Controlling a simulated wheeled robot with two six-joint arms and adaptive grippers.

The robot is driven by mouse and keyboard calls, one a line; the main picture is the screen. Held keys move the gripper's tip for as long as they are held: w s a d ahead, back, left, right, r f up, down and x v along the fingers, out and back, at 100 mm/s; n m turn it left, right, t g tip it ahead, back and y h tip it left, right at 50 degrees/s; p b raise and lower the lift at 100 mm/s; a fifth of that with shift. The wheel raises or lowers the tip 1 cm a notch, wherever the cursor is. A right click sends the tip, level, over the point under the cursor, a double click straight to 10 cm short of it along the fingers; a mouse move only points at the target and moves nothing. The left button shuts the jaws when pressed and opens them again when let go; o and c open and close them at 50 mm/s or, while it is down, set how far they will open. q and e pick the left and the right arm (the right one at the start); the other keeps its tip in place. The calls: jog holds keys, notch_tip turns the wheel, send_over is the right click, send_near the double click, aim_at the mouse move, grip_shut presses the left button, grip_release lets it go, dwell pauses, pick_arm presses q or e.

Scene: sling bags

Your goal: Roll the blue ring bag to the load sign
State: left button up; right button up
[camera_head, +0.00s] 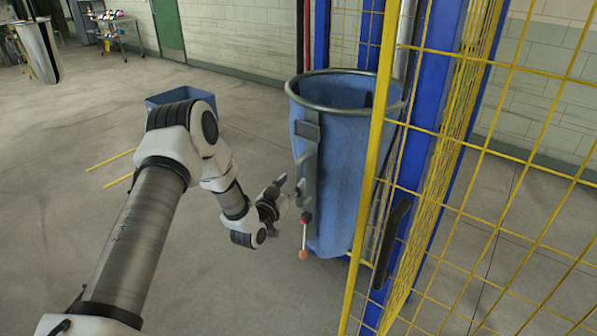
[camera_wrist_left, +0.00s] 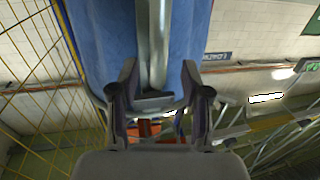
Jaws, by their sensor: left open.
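The blue ring bag (camera_head: 342,150) hangs tall and upright from a grey metal ring (camera_head: 300,97), right of centre in the head view. A grey upright bar runs down its left side, with a small red-orange ball below it. In the left wrist view the bag (camera_wrist_left: 100,30) fills the top. My left gripper (camera_head: 292,188) is beside that bar at mid height. Its two fingers (camera_wrist_left: 160,72) are spread, with the bar (camera_wrist_left: 155,45) showing between them. I cannot tell whether they touch it.
A yellow mesh fence (camera_head: 480,170) with blue posts stands close at the bag's right and partly covers it. A blue open box (camera_head: 160,100) is behind my left arm, near yellow floor lines (camera_head: 112,160). The floor to the left is open.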

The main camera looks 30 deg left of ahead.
aim_at(297, 176)
pick_arm(q)
jog(key=w, duration=0.2)
jog(key=w+p, duration=0.1)
jog(key=w, duration=0.1)
jog(key=shift+w+a, duration=0.2)
jog(key=shift+w, duration=0.2)
jog(key=shift+w+a, duration=0.15)
jog(key=shift+a, duration=0.1)
jog(key=shift+d, duration=0.2)
jog(key=shift+c, duration=0.9)
jog(key=shift+w, duration=0.1)
jog(key=c, duration=0.5)
grip_shut()
jog(key=shift+a, duration=0.1)
